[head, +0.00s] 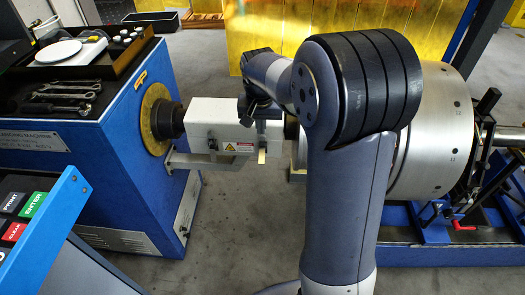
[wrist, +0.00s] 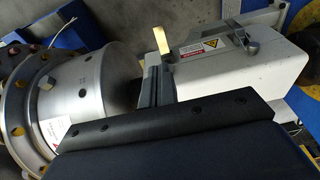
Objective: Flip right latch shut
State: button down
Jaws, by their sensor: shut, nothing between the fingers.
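A white guard box (head: 208,122) covers the shaft between the blue machine and the large steel rotor. The right latch shows as a brass-coloured tab (head: 262,156) low at the box's right end. In the wrist view the same tab (wrist: 161,40) sticks out from the box edge. A small grey latch (head: 212,145) sits further left on the front face; it also shows in the wrist view (wrist: 252,28). My gripper (head: 260,118) is shut and empty, just above the right end of the box. My arm hides part of that end; contact with the latch cannot be told.
The blue machine (head: 105,125) stands at left, with tools and a tray on top. The steel rotor (head: 435,130) fills the right, partly behind my arm. A yellow screen (head: 235,30) stands behind. A control panel (head: 30,215) is at lower left. Open floor (head: 230,235) lies below the box.

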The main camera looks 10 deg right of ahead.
aim_at(262, 158)
jog(key=f, duration=0.4)
jog(key=w+f+b, duration=0.1)
jog(key=f, duration=0.4)
jog(key=w+f, duration=0.1)
jog(key=f, duration=0.3)
jog(key=shift+w+d+f+b, duration=0.25)
jog(key=shift+d+f+b, duration=0.05)
jog(key=shift+d+f, duration=0.1)
jog(key=shift+s+f+b, duration=0.1)
jog(key=shift+f+b, duration=0.15)
jog(key=shift+b, duration=0.5)
